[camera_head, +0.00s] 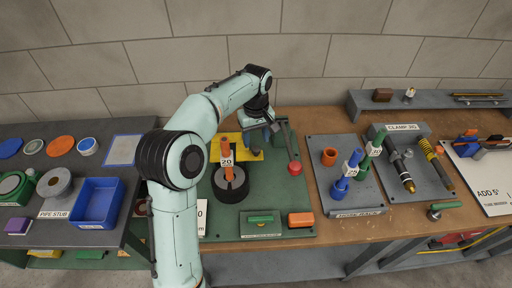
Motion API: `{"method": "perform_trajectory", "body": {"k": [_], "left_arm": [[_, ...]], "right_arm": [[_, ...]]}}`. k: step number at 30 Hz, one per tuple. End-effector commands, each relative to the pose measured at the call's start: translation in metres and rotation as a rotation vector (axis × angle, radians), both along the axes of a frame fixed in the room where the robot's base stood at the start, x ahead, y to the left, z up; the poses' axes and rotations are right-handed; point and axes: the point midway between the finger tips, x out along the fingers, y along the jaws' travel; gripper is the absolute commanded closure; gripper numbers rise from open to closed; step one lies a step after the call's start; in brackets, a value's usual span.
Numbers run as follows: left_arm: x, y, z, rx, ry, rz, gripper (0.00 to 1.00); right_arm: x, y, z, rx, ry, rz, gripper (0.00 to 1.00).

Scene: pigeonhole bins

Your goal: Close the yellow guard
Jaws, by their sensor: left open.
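The yellow guard (224,147) shows as a flat yellow piece at the back of the green board (270,190). My left arm and gripper hide part of it, so I cannot tell its full shape or how far it stands open. My left gripper (266,133) points down over the guard's back right part, and its fingers are partly hidden. It is open. I cannot tell whether it touches the guard. An orange post with a white tag (227,160) stands in a black round base (230,188) in front of the guard. My right gripper is not in view.
A lever with a red knob (295,168) stands just right of my left gripper. A green block (261,219) and an orange block (301,219) lie at the board's front. A grey board with coloured pegs (341,188) is further right. A blue bin (97,203) stands left.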

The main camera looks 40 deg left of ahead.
Motion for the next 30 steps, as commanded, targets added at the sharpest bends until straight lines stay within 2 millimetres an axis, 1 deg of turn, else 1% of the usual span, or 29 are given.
{"method": "perform_trajectory", "body": {"k": [1, 3, 7, 12, 19, 20, 21, 23, 24, 25, 30], "left_arm": [[-0.001, 0.000, -0.012, 0.000, 0.005, 0.000, 0.44], [-0.001, 0.000, -0.023, -0.001, 0.003, 0.000, 0.44], [0.000, 0.000, -0.036, 0.000, 0.001, 0.000, 0.44], [0.000, 0.000, -0.043, 0.000, -0.001, 0.001, 0.44], [0.001, 0.000, -0.043, 0.000, -0.002, 0.000, 0.44], [0.001, 0.000, -0.043, 0.000, -0.002, 0.000, 0.47], [0.001, 0.000, -0.043, 0.000, -0.002, 0.000, 0.60], [0.001, 0.000, -0.043, 0.000, -0.002, 0.000, 0.80], [0.001, 0.000, -0.043, 0.000, -0.002, 0.000, 0.93], [0.001, 0.000, -0.043, 0.000, -0.002, 0.000, 1.00], [-0.002, -0.002, -0.044, 0.000, -0.002, -0.001, 1.00]], "right_arm": [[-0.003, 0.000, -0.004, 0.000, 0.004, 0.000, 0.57], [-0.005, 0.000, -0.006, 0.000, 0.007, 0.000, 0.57], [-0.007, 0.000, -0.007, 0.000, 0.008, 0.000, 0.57], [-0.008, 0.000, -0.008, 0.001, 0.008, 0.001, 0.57], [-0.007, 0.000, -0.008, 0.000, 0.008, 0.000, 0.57], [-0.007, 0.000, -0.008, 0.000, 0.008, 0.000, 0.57], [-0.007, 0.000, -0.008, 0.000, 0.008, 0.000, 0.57], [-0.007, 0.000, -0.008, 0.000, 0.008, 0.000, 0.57], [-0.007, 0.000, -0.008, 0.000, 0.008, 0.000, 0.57], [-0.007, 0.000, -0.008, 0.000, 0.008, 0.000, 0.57], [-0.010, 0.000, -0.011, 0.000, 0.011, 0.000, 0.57]]}}
